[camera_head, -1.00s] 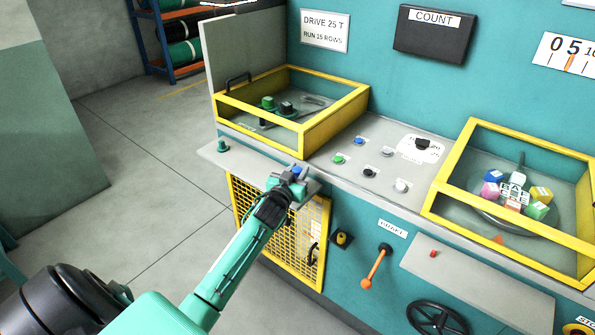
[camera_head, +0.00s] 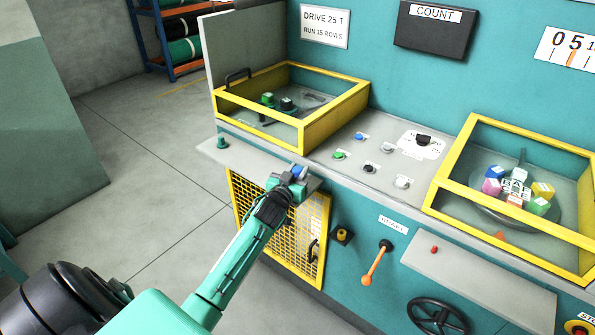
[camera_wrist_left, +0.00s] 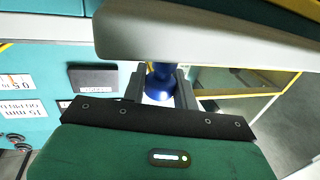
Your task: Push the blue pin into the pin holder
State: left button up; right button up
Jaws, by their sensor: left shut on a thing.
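The blue pin (camera_head: 298,170) is at the right end of the narrow grey ledge below the left yellow-framed box. My left gripper (camera_head: 290,179) is at that ledge end with its fingers around the pin. In the left wrist view the blue pin (camera_wrist_left: 160,82) stands between the two grey fingers (camera_wrist_left: 162,88), and its far end meets the grey ledge (camera_wrist_left: 200,35). A holder around the pin's end cannot be made out. My right gripper is in neither view.
A small green knob (camera_head: 222,143) stands at the ledge's left end. Buttons (camera_head: 369,168) line the grey console. A yellow mesh door (camera_head: 250,215) is below the ledge. An orange lever (camera_head: 377,265) and a black handwheel (camera_head: 437,318) are to the right. Floor at left is clear.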

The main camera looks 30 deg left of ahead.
pick_arm(q)
jog(key=shift+f, duration=0.1)
jog(key=o, duration=1)
jog(key=shift+s, duration=0.1)
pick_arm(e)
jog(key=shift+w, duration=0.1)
pick_arm(q)
jog(key=shift+s+d+b, duration=0.35)
jog(key=shift+s+d, duration=0.05)
jog(key=shift+s, duration=1.85)
jog(key=shift+s+d+b, duration=0.3)
jog(key=shift+s+d, duration=0.15)
jog(key=shift+s, duration=1.75)
jog(key=shift+s+d+b, duration=0.35)
jog(key=shift+s+d, duration=0.05)
jog(key=shift+s, duration=1.85)
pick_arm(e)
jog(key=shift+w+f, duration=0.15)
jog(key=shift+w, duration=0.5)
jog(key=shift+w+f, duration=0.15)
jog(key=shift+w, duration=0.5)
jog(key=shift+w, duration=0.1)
